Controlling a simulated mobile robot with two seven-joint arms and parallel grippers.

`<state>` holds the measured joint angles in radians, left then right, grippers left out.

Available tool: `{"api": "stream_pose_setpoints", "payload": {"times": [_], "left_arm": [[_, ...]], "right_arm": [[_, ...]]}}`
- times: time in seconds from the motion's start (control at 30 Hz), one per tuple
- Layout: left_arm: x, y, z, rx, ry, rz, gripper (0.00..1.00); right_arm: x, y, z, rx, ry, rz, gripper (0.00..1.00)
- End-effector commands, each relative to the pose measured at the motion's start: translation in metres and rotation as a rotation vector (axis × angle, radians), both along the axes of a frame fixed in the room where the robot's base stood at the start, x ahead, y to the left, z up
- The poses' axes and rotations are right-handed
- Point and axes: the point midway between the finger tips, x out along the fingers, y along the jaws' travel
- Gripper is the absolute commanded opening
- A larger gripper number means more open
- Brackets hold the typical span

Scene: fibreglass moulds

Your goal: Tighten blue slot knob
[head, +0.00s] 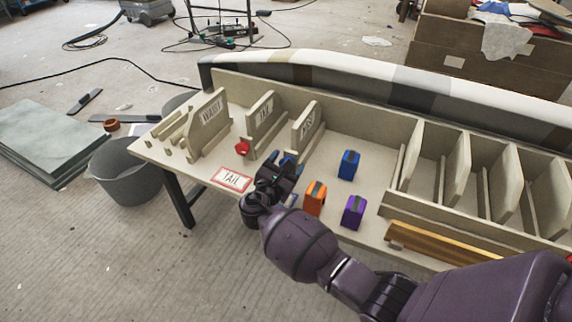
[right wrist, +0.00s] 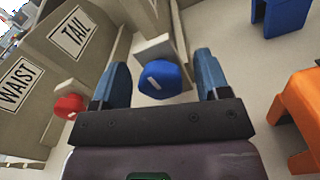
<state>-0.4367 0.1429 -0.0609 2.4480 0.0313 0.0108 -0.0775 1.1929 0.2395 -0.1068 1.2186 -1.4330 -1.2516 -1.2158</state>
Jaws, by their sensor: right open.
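The blue slot knob (right wrist: 160,79) shows in the right wrist view on the end of a pale slot rail, with a light mark on its face. My right gripper (right wrist: 163,75) is open, one finger on each side of the knob with visible gaps. How far the fingertips reach past it is hard to tell. In the head view my right gripper (head: 284,165) is at the table's front edge and mostly hides the knob. My left gripper is not in view.
A red knob (head: 242,148) is on the slot to the left. Blue (head: 348,165), orange (head: 315,198) and purple (head: 353,212) blocks stand right of my gripper. A red-framed TAIL card (head: 231,179) lies at the table's front edge. Upright labelled boards (head: 209,122) stand behind.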

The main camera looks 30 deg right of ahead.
Motion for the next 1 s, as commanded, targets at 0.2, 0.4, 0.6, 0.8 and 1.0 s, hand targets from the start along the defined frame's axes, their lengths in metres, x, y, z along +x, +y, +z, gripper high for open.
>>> {"api": "stream_pose_setpoints", "payload": {"times": [0.2,0.4,0.6,0.8,1.0], "left_arm": [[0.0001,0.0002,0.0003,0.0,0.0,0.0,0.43],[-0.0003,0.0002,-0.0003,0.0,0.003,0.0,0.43],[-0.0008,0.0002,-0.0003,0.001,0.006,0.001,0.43],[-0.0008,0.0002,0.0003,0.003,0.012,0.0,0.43],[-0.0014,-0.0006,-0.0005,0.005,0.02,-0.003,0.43]], "right_arm": [[-0.0001,0.0,0.0002,0.0,0.0,0.0,0.58],[-0.0003,0.0001,-0.0001,-0.001,0.001,0.0,0.28],[-0.0005,0.0001,-0.0001,0.003,-0.004,0.0,0.2],[-0.0006,0.0001,0.0007,0.038,-0.05,0.0,0.2],[-0.0013,-0.0004,0.0001,0.116,-0.15,0.0,0.2]]}}
